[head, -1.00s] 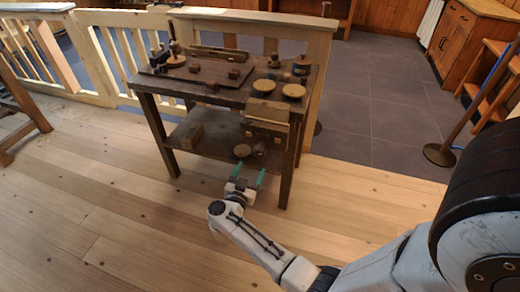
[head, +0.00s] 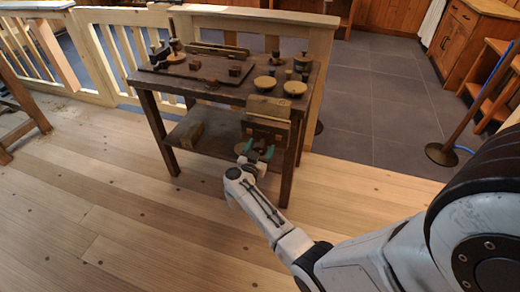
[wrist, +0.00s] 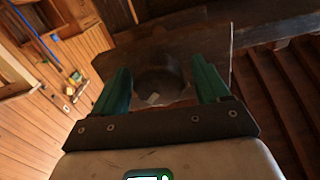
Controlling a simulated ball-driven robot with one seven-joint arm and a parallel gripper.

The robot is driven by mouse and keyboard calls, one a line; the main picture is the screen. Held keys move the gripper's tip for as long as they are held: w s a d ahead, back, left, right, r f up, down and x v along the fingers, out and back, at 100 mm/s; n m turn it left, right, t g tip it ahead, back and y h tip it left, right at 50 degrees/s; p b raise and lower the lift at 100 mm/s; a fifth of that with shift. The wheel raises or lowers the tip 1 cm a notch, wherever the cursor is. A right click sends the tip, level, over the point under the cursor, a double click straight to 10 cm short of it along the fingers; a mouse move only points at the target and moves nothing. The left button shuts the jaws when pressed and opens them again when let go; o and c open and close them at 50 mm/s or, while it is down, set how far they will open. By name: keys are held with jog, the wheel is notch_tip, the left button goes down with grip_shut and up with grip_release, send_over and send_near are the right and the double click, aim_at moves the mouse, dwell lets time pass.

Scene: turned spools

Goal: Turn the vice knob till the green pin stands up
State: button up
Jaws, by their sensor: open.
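The wooden vice (head: 268,107) hangs on the front right of the dark workbench, with a pale block above darker jaw parts. In the wrist view its round dark knob (wrist: 160,76) lies between my two green fingers, with a small pale mark on its lower edge. My gripper (head: 259,153) is open, below the vice's front; it also shows in the wrist view (wrist: 163,88), one finger on each side of the knob. I cannot tell whether the fingers touch the knob. I cannot make out a green pin in either view.
The workbench (head: 222,98) carries round wooden discs (head: 295,88), small blocks and a board. A pale railing stands behind. The plank floor in front is clear.

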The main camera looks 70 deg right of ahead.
jog(key=shift+c, duration=0.4)
jog(key=c, duration=0.9)
jog(key=shift+m, duration=0.6)
